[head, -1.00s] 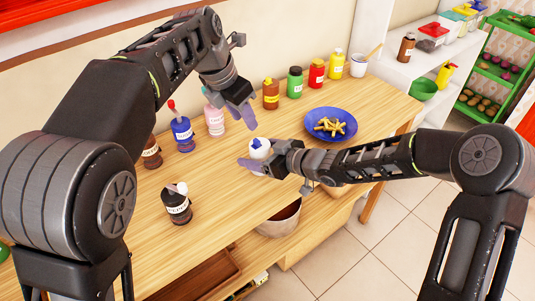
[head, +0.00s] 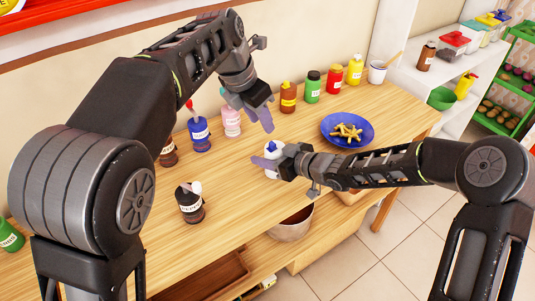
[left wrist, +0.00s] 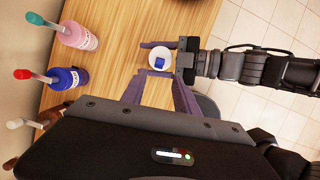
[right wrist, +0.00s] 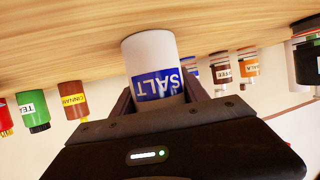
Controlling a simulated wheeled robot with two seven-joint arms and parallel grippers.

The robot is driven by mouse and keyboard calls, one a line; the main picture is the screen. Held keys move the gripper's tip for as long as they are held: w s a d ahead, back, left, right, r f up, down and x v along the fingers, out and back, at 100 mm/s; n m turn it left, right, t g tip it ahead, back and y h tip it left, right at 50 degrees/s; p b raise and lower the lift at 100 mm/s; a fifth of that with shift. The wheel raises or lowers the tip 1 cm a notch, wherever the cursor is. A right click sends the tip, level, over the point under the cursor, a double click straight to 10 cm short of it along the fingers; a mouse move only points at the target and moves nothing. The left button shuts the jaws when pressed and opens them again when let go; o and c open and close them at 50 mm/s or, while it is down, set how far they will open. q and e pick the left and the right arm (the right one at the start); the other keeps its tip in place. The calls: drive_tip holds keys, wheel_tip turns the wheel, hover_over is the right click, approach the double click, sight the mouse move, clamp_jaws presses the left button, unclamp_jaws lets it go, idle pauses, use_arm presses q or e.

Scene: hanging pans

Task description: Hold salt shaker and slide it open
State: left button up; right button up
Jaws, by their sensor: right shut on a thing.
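The salt shaker (head: 273,147) is white with a blue piece on its top and a blue SALT label, seen clearly in the right wrist view (right wrist: 153,62). My right gripper (head: 268,161) is shut around its body above the wooden table. The label reads upside down in the right wrist view. My left gripper (head: 262,116) is open and empty, just above and left of the shaker in the head view. In the left wrist view the shaker's round top with the blue piece (left wrist: 160,63) lies just beyond my open left fingers (left wrist: 157,92), apart from them.
A blue plate of fries (head: 347,131) sits to the right on the table (head: 240,185). Several bottles stand along the back, including a yellow-labelled one (head: 288,97) and a pink one (head: 231,121). A dark bottle (head: 189,205) stands front left. The table between them is clear.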

drive_tip(key=c, duration=0.6)
use_arm(q)
drive_tip(key=shift+a, duration=0.25)
drive_tip(key=shift+c, duration=1.1)
use_arm(e)
drive_tip(key=shift+c, duration=0.3)
use_arm(q)
drive_tip(key=a, duration=0.3)
drive_tip(key=shift+w+r+n, duration=0.25)
drive_tip(key=shift+r+n, duration=0.1)
drive_tip(key=shift+n, duration=0.05)
drive_tip(key=c, duration=0.3)
drive_tip(key=s+a+n+h, duration=0.1)
drive_tip(key=s+a+f+n+h, duration=0.1)
drive_tip(key=a, duration=0.1)
drive_tip(key=shift+s+a+h, duration=0.1)
drive_tip(key=shift+s+h, duration=0.05)
drive_tip(key=shift+h, duration=0.25)
clamp_jaws()
drive_tip(key=s+f+n+t+h, duration=0.1)
drive_tip(key=n, duration=0.4)
drive_tip(key=s+f+n+t+h, duration=0.1)
drive_tip(key=n+t, duration=0.1)
drive_tip(key=n, duration=0.2)
drive_tip(key=s+f+n+t+h, duration=0.1)
drive_tip(key=f+n+t, duration=0.1)
drive_tip(key=n, duration=0.3)
drive_tip(key=shift+s+f+n, duration=0.1)
drive_tip(key=shift+s+n, duration=0.2)
